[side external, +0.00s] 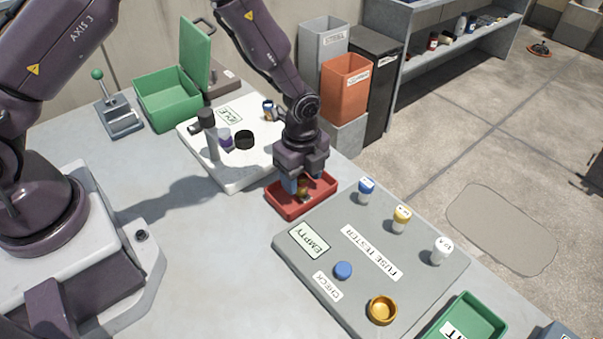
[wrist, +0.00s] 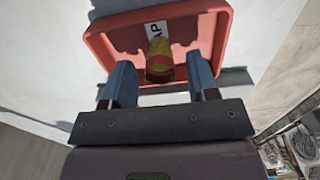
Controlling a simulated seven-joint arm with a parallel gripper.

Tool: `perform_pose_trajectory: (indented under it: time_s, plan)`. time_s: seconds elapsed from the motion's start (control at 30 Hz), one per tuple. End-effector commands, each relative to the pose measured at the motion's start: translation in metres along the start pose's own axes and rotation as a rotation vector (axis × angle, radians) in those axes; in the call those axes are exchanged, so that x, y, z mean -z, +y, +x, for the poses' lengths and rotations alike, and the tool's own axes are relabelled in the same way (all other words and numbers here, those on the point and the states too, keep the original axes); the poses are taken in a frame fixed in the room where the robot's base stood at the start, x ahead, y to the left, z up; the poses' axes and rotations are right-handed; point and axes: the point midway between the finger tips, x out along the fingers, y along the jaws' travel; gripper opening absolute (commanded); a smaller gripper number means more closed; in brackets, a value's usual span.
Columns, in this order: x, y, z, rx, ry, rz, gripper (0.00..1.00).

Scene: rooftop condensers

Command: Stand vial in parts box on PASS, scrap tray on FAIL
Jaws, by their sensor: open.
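My gripper (side external: 303,188) is open and reaches down into the red scrap tray (side external: 326,203). In the wrist view its two blue fingers (wrist: 161,82) are apart, on either side of a small yellow and red cylinder (wrist: 158,55), which looks like a vial. The cylinder is in the red tray (wrist: 110,42) over a white label ending in "AP". I cannot tell whether it stands or leans.
The grey fuse tester board (side external: 300,265) reads "EMPTY" and carries blue-, yellow- and white-capped pieces, a blue button (side external: 343,270) and a gold ring (side external: 382,309). A green tray (side external: 466,318) is at the front right. A lever (side external: 115,108) stands left. Bins stand behind.

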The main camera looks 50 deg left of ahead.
Motion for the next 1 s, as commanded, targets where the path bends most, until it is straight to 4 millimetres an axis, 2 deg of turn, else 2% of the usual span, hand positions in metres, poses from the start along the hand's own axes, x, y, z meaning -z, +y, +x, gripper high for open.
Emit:
perform_pose_trajectory:
  time_s: [0.13,0.27,0.5,0.7,0.83,1.0]
  plan:
    - [0.0,0.0,-0.003,0.001,0.0,0.001,0.54]
    - [0.0,-0.001,-0.019,0.003,0.001,-0.001,0.54]
    - [0.0,-0.001,-0.071,0.006,0.001,0.0,0.54]
    - [0.0,-0.001,-0.106,0.004,0.001,0.0,0.54]
    - [0.0,0.0,-0.119,0.002,0.0,0.0,0.54]
    - [0.0,0.0,-0.124,0.0,0.0,0.0,0.54]
